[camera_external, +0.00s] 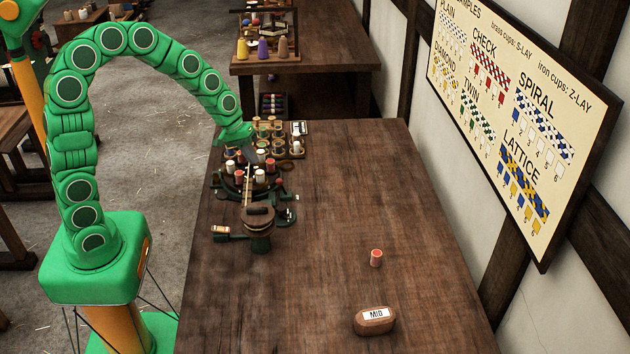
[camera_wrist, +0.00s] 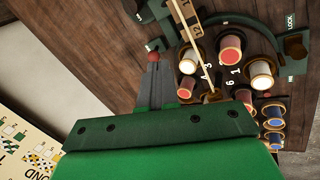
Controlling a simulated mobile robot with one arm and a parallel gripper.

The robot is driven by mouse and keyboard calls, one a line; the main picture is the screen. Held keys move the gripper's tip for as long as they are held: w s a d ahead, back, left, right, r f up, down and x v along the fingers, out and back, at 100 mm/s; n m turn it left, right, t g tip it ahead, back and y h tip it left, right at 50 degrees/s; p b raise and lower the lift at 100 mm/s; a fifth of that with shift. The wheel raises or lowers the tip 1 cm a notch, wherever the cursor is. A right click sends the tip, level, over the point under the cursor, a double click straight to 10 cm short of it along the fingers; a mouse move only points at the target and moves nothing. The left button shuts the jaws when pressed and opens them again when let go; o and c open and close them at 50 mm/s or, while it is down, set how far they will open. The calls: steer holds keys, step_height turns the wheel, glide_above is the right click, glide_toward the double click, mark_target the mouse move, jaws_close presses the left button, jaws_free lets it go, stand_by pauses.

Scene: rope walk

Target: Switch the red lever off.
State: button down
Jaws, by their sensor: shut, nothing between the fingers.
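My gripper (camera_wrist: 154,75) is shut and empty; its fingers point up the wrist view. A small red knob (camera_wrist: 153,57) shows right at the fingertips, and it looks like the red lever's end. I cannot tell whether the fingers touch it. The lever's shaft and its on or off position are hidden behind my fingers. In the outside view my gripper (camera_external: 251,156) reaches down over the far side of a dark green machine (camera_external: 261,241) with bobbins. The red knob cannot be made out there.
Red and white bobbins (camera_wrist: 229,53) stand close to the right of my fingers, under a wooden pointer arm (camera_wrist: 190,35). A curved green rail (camera_wrist: 240,20) carries a LOCK mark.

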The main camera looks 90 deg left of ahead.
steer(key=shift+w+a+f+n+t, duration=0.15)
steer(key=shift+a+f+n, duration=0.15)
steer(key=shift+a, duration=0.4)
steer(key=shift+w+a+f+n+t, duration=0.15)
steer(key=shift+a+f+n, duration=0.15)
steer(key=shift+a, duration=0.35)
steer(key=shift+f, duration=0.1)
steer(key=shift+x, duration=4.95)
steer(key=shift+w+r+g, duration=0.3)
steer(key=shift+w+g, duration=0.15)
steer(key=shift+g, duration=0.25)
steer(key=shift+w+r+g, duration=0.25)
steer(key=shift+w+g, duration=0.3)
steer(key=shift+g, duration=0.1)
steer(key=shift+w+r+g, duration=0.2)
steer(key=shift+w+g, duration=0.35)
steer(key=shift+g, duration=0.1)
steer(key=shift+w+r+g, duration=0.15)
steer(key=shift+w+g, duration=1.35)
steer(key=shift+g, duration=0.5)
steer(key=shift+w, duration=0.1)
steer(key=shift+r, duration=0.15)
steer(key=v, duration=0.9)
steer(key=shift+r, duration=0.45)
